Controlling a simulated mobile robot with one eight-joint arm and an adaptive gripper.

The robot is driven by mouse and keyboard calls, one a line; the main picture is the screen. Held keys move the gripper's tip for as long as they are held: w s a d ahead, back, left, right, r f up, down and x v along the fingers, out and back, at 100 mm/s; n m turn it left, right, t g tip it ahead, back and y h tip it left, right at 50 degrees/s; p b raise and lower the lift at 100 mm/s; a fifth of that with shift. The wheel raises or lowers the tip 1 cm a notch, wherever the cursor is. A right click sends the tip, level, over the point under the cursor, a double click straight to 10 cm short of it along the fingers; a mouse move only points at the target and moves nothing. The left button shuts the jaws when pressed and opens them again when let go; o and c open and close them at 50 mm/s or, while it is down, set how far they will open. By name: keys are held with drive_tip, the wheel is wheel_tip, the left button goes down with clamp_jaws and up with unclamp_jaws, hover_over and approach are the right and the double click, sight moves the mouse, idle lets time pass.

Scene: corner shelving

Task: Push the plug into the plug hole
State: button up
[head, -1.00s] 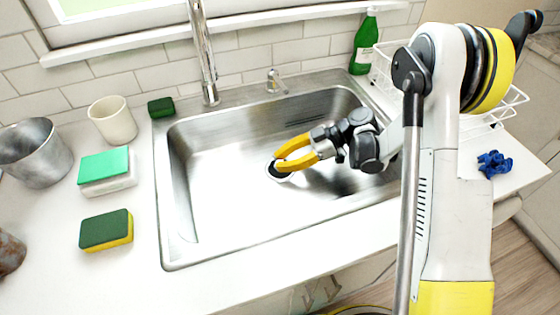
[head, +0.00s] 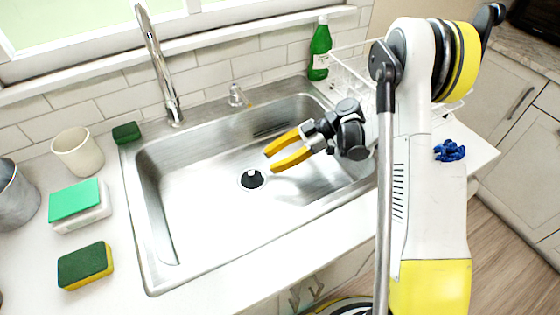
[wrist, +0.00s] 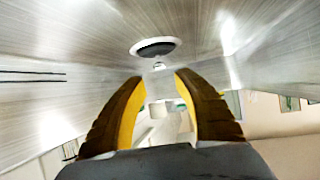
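The black plug (head: 251,180) with a small pale knob on top sits at the plug hole in the floor of the steel sink (head: 200,215). A pale rim shows around it; I cannot tell how deep it is seated. In the wrist view the dark plug (wrist: 156,48) shows inside the light ring, beyond the fingertips. My gripper (head: 269,160) has two yellow fingers spread apart with nothing between them. It is above and to the right of the plug, apart from it. The open fingers also show in the wrist view (wrist: 160,80).
The tap (head: 160,70) rises at the sink's back edge, beside a small lever (head: 236,96). A green bottle (head: 319,52) and a white wire rack (head: 350,75) stand at the back right. Sponges (head: 85,265) and a cup (head: 78,153) stand on the left counter. The sink floor is otherwise clear.

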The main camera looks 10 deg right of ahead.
drive_tip(key=shift+r+m, duration=0.3)
drive_tip(key=shift+r, duration=0.2)
drive_tip(key=s+d+r+m+t+h, duration=0.3)
drive_tip(key=s+r+m+t+h, duration=0.2)
drive_tip(key=s+r+m+h, duration=0.65)
drive_tip(key=s+d+r+m+t+h, duration=0.1)
drive_tip(key=s+d+r+m+t, duration=0.2)
drive_tip(key=s+d+m, duration=0.3)
drive_tip(key=shift+s+r+m, duration=0.35)
drive_tip(key=shift+s+r, duration=0.1)
drive_tip(key=shift+r, duration=0.05)
